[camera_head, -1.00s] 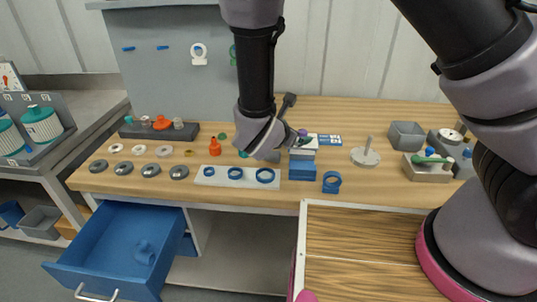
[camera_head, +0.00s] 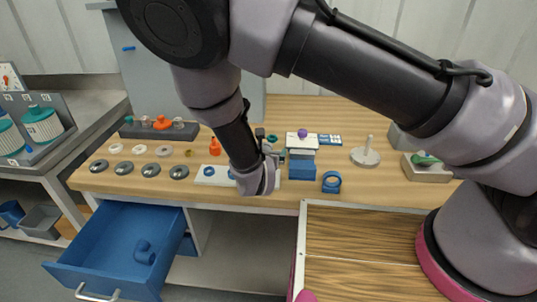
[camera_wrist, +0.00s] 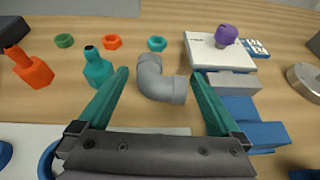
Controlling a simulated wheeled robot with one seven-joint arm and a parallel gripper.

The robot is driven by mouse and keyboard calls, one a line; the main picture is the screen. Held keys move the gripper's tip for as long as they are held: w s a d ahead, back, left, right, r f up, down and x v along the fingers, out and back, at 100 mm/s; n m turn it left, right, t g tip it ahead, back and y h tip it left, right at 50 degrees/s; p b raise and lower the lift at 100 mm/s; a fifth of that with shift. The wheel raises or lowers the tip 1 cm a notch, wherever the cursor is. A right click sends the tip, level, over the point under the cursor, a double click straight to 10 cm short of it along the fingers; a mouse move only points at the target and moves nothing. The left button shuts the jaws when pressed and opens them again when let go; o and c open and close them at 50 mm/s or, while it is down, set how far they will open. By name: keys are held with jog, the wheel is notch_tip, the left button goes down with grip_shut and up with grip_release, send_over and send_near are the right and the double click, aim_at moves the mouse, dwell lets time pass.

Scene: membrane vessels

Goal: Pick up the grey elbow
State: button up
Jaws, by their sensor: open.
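The grey elbow (camera_wrist: 160,80) is a bent pipe piece lying on the wooden bench, in the middle of the wrist view. My gripper (camera_wrist: 158,76) is open, with one teal finger on each side of the elbow in that view. A gap shows between the elbow and both fingers, wider on the left; contact with it cannot be seen. In the head view my gripper (camera_head: 269,146) is low over the bench, and my arm hides most of that spot, so I cannot make out the elbow there.
A teal bottle (camera_wrist: 97,68) stands close by the left finger, with an orange bottle (camera_wrist: 30,67) further left. Blue and grey blocks (camera_wrist: 240,105) lie close on the right. A white scale (camera_wrist: 203,50) with a purple knob is behind. A blue drawer (camera_head: 110,240) hangs open below.

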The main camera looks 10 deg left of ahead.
aim_at(270, 149)
jog(key=x, duration=0.3)
jog(key=shift+w+f, duration=0.2)
jog(key=shift+w, duration=0.05)
jog(key=c, duration=1.1)
jog(key=shift+r, duration=0.1)
